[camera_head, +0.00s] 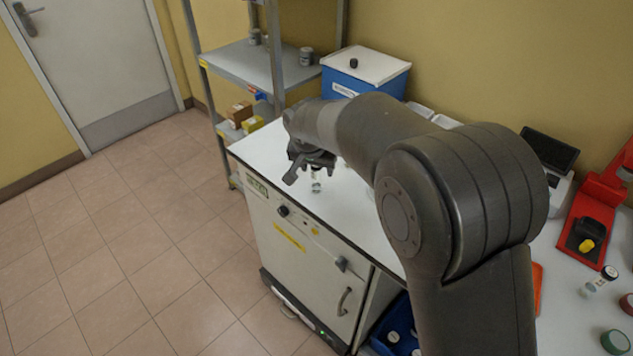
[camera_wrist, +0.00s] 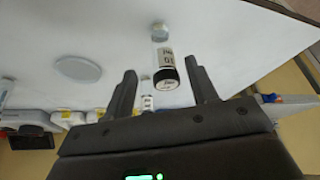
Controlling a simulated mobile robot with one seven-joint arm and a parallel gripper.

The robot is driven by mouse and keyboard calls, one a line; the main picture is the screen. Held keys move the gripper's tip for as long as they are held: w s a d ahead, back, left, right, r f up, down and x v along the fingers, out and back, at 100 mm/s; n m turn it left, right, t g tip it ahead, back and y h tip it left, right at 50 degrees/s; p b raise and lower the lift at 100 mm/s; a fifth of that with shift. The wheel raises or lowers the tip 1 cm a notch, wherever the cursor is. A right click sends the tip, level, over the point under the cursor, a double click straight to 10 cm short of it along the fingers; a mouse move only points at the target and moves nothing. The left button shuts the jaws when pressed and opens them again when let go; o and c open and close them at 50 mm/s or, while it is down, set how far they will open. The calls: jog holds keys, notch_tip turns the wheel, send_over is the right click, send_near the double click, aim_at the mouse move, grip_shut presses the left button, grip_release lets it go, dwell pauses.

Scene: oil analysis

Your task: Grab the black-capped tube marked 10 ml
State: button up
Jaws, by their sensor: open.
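The black-capped tube (camera_wrist: 164,64) shows in the wrist view with a white label that seems to read 10 ml. Its black cap faces my camera. My gripper (camera_wrist: 160,67) is open, with one finger on each side of the tube in the picture; I see gaps on both sides and no contact. A pale, clear round piece (camera_wrist: 160,32) shows just beyond the tube; I cannot tell if it is the tube's foot or separate. In the head view my gripper (camera_head: 311,167) is over the white bench top, with a small tube (camera_head: 316,187) just below it.
A pale disc (camera_wrist: 78,70) lies on the bench in the wrist view, and another small vial (camera_wrist: 147,102) shows near one finger. A blue box with a white lid (camera_head: 365,75) stands at the bench's back. A red device (camera_head: 597,205) is at right.

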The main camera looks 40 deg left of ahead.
aim_at(317, 175)
jog(key=x, duration=0.5)
jog(key=shift+a+f, duration=0.25)
jog(key=shift+f, duration=0.15)
jog(key=shift+c, duration=0.3)
jog(key=c, duration=1)
jog(key=shift+r, duration=0.1)
